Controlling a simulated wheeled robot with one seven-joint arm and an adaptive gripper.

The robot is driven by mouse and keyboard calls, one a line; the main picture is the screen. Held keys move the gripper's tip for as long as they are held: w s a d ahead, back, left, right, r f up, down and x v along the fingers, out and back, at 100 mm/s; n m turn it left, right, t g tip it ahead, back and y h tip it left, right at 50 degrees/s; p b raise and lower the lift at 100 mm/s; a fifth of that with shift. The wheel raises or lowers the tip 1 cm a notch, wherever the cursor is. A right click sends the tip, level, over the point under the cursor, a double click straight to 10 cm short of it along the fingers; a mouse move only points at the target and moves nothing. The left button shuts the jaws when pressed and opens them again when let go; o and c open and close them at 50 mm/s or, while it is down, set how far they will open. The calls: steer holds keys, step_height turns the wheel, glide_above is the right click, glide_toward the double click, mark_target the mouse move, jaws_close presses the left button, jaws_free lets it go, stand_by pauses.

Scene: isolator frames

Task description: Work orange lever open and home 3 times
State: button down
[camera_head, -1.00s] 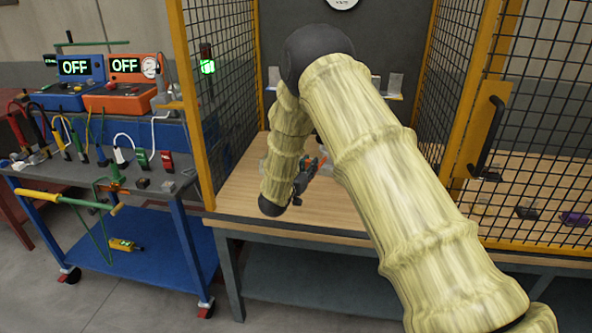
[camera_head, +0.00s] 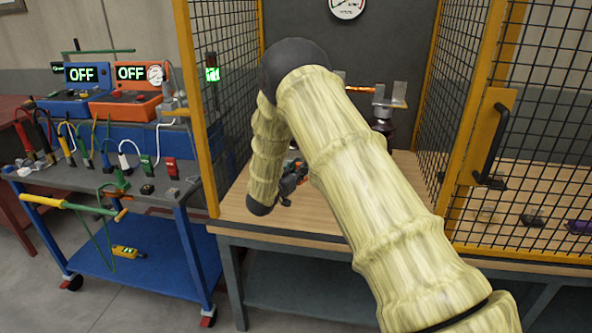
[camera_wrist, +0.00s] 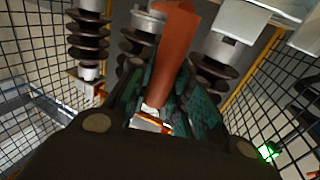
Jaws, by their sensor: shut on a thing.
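The orange lever (camera_wrist: 174,45) fills the upper middle of the wrist view and runs down between my gripper's dark green fingers. My gripper (camera_wrist: 160,100) is shut on it. A bright orange and white patch shows low between the fingers, and I cannot tell what it is. In the head view my gripper (camera_head: 291,180) is small, inside the cage above the wooden bench, and partly behind my arm. An orange bar (camera_head: 360,89) shows between metal brackets behind my arm; whether it is part of the lever I cannot tell.
Brown ribbed insulators (camera_wrist: 88,42) stand close around my gripper. Yellow-framed mesh panels (camera_head: 200,110) enclose the bench (camera_head: 240,213) on both sides. A blue trolley (camera_head: 160,262) with tools stands outside on the left. A green light (camera_head: 212,75) glows on the left panel.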

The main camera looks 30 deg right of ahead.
steer(key=shift+w+r, duration=0.15)
steer(key=c, duration=1.3)
jaws_free()
steer(key=shift+w+a, duration=0.1)
steer(key=shift+a, duration=0.05)
steer(key=v, duration=1.2)
